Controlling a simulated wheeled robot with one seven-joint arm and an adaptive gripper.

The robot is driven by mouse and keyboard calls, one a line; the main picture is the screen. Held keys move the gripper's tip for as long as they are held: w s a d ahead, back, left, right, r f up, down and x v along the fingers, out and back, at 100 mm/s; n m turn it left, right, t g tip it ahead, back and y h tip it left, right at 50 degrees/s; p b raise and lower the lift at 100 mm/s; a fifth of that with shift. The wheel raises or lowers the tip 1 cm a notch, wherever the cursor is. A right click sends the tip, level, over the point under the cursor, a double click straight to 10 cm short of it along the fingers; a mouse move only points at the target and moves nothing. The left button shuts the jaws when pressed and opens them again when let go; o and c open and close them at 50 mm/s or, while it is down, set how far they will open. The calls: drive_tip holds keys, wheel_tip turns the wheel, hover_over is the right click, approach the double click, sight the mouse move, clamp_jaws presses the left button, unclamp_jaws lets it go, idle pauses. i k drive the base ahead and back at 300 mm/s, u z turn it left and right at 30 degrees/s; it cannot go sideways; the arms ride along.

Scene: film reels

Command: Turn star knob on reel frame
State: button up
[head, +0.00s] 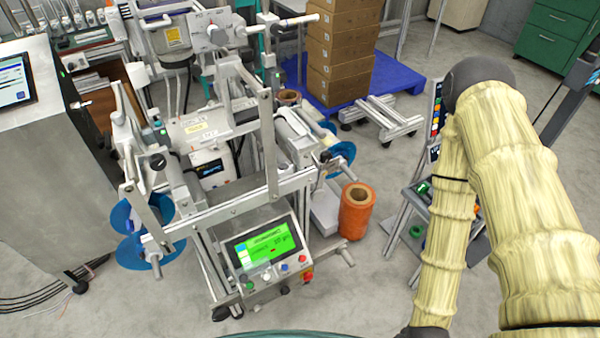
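The reel frame (240,205) is a silver metal stand at the left centre, with blue reel discs (150,245) on its left side. A dark round knob (157,161) sits on its left part, and another small dark knob (325,157) is on its right part. Both are too small to tell whether either is star-shaped. My arm, in a cream sleeve, fills the right side and runs down past the bottom edge. My gripper is out of view, and nothing shows it touching the frame.
A control panel with a green screen (268,245) is on the front of the frame. An orange roll (356,212) stands on the floor to its right. Stacked cartons (340,50) sit on a blue pallet (400,75) behind. A grey cabinet (40,150) stands left. Floor between frame and arm is partly clear.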

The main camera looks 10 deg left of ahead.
sight(325, 156)
drive_tip(key=z, duration=0.05)
drive_tip(key=k, duration=0.5)
drive_tip(key=z, duration=1.75)
drive_tip(key=i, duration=1.05)
drive_tip(key=u, duration=1.85)
